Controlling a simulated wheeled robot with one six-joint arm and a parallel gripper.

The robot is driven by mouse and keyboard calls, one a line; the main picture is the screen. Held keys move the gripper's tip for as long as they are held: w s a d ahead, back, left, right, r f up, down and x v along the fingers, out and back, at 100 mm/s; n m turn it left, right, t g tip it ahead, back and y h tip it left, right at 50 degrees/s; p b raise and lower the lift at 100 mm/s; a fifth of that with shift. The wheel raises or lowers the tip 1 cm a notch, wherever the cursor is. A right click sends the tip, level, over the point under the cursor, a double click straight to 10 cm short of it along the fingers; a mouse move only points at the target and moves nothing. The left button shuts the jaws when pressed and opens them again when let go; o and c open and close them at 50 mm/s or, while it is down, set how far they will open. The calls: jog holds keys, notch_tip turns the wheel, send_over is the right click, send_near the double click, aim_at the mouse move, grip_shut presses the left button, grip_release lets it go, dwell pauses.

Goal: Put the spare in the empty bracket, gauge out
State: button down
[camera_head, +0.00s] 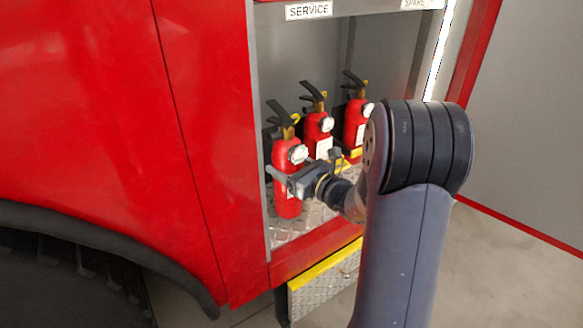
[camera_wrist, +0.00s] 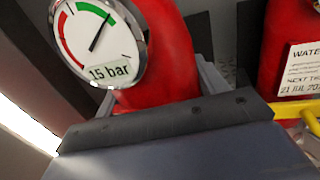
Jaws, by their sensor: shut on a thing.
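A red fire extinguisher (camera_head: 287,204) with a black handle is at the left of the open locker, above or on its tread-plate floor; I cannot tell whether it touches. My gripper (camera_head: 286,180) is shut around its body, below the gauge. The round white gauge (camera_head: 298,154) faces out of the locker. In the wrist view the gauge (camera_wrist: 97,42) reads "15 bar" on its label, beside the red body (camera_wrist: 165,50). A dark bracket part shows behind the held extinguisher, mostly hidden.
Two more red extinguishers, a middle one (camera_head: 318,130) and a right one (camera_head: 356,122), stand close beside the held one, gauges outward. "SERVICE" (camera_head: 309,10) and "SPARE" signs are above. A grey locker wall is close on the left. A yellow-edged step (camera_head: 325,278) is below.

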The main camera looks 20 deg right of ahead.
jog(key=w+d+x, duration=0.1)
jog(key=d+x, duration=0.1)
jog(key=x, duration=0.7)
jog(key=shift+w+a+f, duration=0.2)
jog(key=shift+w+f, duration=0.1)
jog(key=shift+f, duration=0.15)
dwell(0.4)
jog(key=shift+f+b, duration=0.25)
jog(key=shift+b, duration=0.4)
dwell(0.6)
jog(key=c, duration=0.6)
grip_release()
jog(key=o, duration=0.4)
jog(key=shift+f, duration=0.2)
jog(key=shift+o, duration=0.2)
jog(key=p+v, duration=0.1)
jog(key=v, duration=0.9)
jog(key=shift+s+d+p, duration=0.2)
jog(key=shift+s+p, duration=0.15)
